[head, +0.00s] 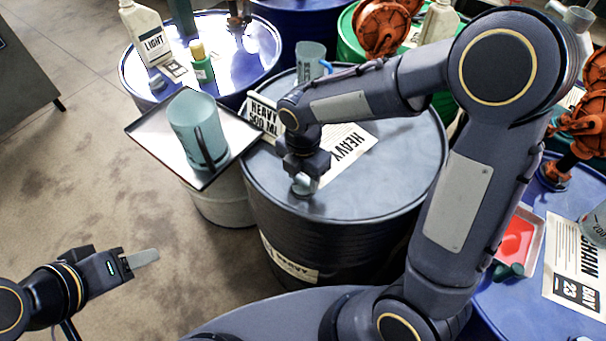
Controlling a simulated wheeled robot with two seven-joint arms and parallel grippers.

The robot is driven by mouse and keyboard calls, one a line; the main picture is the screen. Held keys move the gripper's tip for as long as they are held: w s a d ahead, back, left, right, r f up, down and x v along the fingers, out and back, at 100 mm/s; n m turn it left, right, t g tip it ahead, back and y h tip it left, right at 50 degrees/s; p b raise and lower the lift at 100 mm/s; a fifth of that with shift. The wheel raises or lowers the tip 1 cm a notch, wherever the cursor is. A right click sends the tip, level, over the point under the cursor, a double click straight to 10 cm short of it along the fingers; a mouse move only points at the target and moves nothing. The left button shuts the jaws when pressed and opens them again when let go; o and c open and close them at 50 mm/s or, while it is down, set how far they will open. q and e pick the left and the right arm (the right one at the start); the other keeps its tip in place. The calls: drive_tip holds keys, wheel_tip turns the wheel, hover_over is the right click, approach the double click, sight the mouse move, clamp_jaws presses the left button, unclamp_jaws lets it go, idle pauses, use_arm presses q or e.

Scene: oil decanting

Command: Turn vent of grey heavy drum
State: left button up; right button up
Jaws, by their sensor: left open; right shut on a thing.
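The grey heavy drum (400,180) stands upright in the middle, with a grey lid and a dark side carrying a label. My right gripper (304,184) points down at the front left of the lid, shut on the small vent (303,191), which is mostly covered by the fingers. My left gripper (143,259) is open and empty over the floor at the lower left, well apart from the drum.
A translucent jug (197,130) stands on a tray (142,130) left of the drum. A blue drum (262,60) stands behind, another (500,300) at right. Floor at left is clear.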

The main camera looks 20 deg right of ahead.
drive_tip(key=m, duration=0.4)
drive_tip(key=shift+b, duration=0.4)
drive_tip(key=m, duration=0.4)
drive_tip(key=shift+b, duration=0.4)
drive_tip(key=m, duration=0.4)
drive_tip(key=shift+b, duration=0.4)
drive_tip(key=shift+m, duration=1.8)
drive_tip(key=o, duration=1)
